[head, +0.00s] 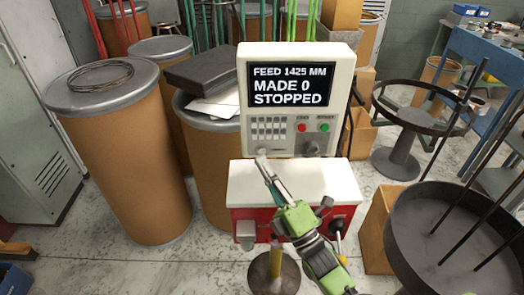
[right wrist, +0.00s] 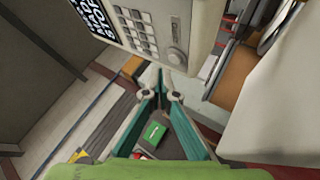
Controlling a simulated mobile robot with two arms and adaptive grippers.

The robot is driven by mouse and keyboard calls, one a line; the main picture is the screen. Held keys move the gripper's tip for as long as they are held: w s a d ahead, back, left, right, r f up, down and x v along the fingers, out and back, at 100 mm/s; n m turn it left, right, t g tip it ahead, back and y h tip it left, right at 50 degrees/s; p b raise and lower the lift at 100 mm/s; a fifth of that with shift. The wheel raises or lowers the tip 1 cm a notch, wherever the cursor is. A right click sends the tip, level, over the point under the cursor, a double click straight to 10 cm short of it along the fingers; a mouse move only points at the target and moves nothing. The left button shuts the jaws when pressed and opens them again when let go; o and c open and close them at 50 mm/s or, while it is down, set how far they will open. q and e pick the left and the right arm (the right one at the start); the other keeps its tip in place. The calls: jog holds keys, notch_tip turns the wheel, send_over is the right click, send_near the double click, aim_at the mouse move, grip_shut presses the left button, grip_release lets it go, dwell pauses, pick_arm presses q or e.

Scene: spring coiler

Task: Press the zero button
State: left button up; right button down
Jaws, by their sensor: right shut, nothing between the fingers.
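The coiler's control panel (head: 290,142) faces me, with a screen reading "FEED 1425 MM, MADE 0, STOPPED". A grey keypad (head: 268,128) sits under the screen. In the right wrist view a round grey button (right wrist: 176,57) sits on the panel beside the keypad (right wrist: 137,32); I cannot read which button is marked zero. My right gripper (head: 264,160) is shut and empty, its tips at the panel's lower left, below the keypad. In the right wrist view the gripper tips (right wrist: 161,80) are close below the round button; contact cannot be told. My left gripper is out of view.
The panel also has a red button (head: 302,127), a green button (head: 324,127) and a dark knob (head: 311,149). A white-topped red cabinet (head: 345,180) lies under my right arm. Brown drums (head: 130,160) stand left, a dark round tray (head: 410,225) right.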

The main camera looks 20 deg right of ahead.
jog(key=s, duration=0.2)
jog(key=s+a+p, duration=0.1)
jog(key=s, duration=0.1)
jog(key=shift+s+a, duration=0.15)
jog(key=shift+s, duration=0.1)
dwell(0.7)
